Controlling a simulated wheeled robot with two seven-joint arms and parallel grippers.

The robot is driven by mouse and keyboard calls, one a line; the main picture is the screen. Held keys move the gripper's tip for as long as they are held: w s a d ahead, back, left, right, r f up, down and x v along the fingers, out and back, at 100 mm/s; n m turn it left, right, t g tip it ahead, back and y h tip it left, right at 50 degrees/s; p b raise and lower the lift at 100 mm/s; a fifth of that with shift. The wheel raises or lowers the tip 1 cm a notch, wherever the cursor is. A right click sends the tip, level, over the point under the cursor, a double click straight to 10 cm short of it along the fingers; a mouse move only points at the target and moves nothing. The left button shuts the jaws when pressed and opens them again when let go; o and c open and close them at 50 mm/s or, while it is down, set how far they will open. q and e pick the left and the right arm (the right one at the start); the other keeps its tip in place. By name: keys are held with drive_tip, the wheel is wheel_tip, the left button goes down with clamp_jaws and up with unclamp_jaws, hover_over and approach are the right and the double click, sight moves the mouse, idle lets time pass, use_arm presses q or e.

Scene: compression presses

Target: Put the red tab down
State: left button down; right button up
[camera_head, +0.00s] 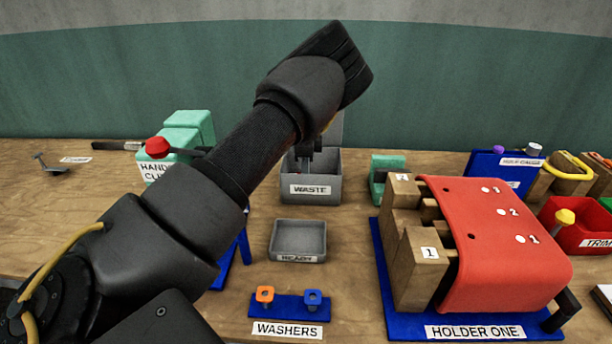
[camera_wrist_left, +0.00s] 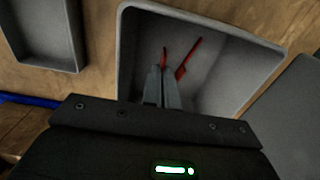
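My left gripper (camera_wrist_left: 163,75) is over the grey bin labelled WASTE (camera_head: 316,190), pointing down into it; in the left wrist view the bin (camera_wrist_left: 222,91) lies beneath the fingers. The fingers are close together, with a thin red tab (camera_wrist_left: 165,55) showing at their tips. A second thin red strip (camera_wrist_left: 188,58) lies slanted just right of the fingertips, apart from them, seemingly inside the bin. In the head view my arm covers part of the scene, the fingers show only as a small dark shape, and no red tab is visible there. My right gripper is not in view.
A grey READY tray (camera_head: 298,225) stands in front of the bin. A blue WASHERS stand (camera_head: 288,310) is nearer. HOLDER ONE, with a red cover (camera_head: 510,260), is at right. A red-knobbed hand clamp (camera_head: 158,148) is at left behind my arm.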

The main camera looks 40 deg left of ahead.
use_arm(q)
drive_tip(key=shift+w+f, duration=0.1)
drive_tip(key=shift+f, duration=1.3)
drive_tip(key=shift+d, duration=0.1)
drive_tip(key=shift+f, duration=0.55)
drive_tip(key=c, duration=1.7)
unclamp_jaws()
drive_tip(key=shift+r, duration=0.1)
wheel_tip(320, 180, up, 13)
